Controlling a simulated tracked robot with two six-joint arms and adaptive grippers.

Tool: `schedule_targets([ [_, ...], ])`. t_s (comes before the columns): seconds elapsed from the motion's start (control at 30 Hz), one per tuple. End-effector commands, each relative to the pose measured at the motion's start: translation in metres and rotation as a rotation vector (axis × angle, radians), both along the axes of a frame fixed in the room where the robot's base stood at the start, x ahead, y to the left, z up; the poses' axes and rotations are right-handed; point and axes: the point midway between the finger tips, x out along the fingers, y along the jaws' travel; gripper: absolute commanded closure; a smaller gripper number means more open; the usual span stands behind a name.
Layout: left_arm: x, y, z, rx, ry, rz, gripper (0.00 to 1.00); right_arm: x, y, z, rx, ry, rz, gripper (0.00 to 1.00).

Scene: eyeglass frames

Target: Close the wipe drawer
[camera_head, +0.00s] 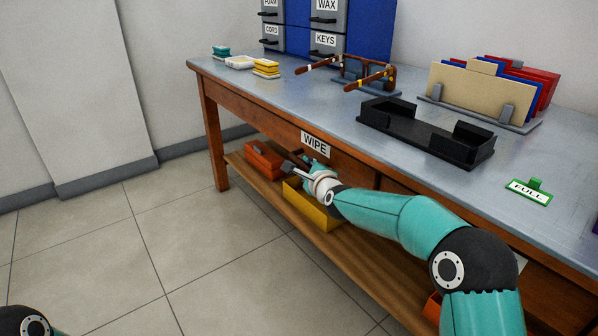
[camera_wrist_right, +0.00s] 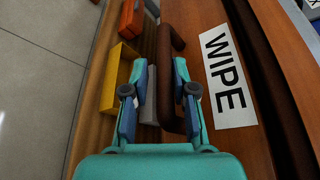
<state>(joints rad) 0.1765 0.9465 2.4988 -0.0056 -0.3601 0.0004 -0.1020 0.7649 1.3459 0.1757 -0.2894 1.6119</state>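The wipe drawer's wooden front (camera_wrist_right: 215,25) carries a white WIPE label (camera_wrist_right: 228,75), which also shows below the tabletop edge in the head view (camera_head: 315,145). A dark brown bar handle (camera_wrist_right: 177,38) stands out from the drawer front. My right gripper (camera_wrist_right: 160,68) is at the handle with its fingers apart, and the handle runs beside and partly behind the right-hand finger. I cannot tell whether the fingers touch it. In the head view the right gripper (camera_head: 300,168) is just below the label. How far the drawer stands out is unclear. My left gripper is out of view.
A yellow bin (camera_head: 308,205) and an orange box (camera_head: 264,158) stand on the lower shelf (camera_head: 270,190) near the right gripper. The tabletop bears eyeglass frames (camera_head: 350,72), a black tray (camera_head: 425,135) and a file rack (camera_head: 475,95). The floor at left is clear.

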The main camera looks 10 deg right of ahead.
Motion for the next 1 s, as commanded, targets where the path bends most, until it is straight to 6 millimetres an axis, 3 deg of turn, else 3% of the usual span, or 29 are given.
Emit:
schedule_targets([
  [0.07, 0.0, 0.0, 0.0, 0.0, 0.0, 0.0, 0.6, 0.0, 0.0, -0.001, 0.0, 0.001, 0.0, 0.59],
  [0.57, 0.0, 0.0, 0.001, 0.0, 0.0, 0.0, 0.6, -0.009, 0.0, 0.006, -0.002, -0.006, 0.002, 0.59],
  [1.0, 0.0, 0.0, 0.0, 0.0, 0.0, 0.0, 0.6, -0.079, -0.009, 0.019, -0.001, -0.003, 0.002, 0.59],
])
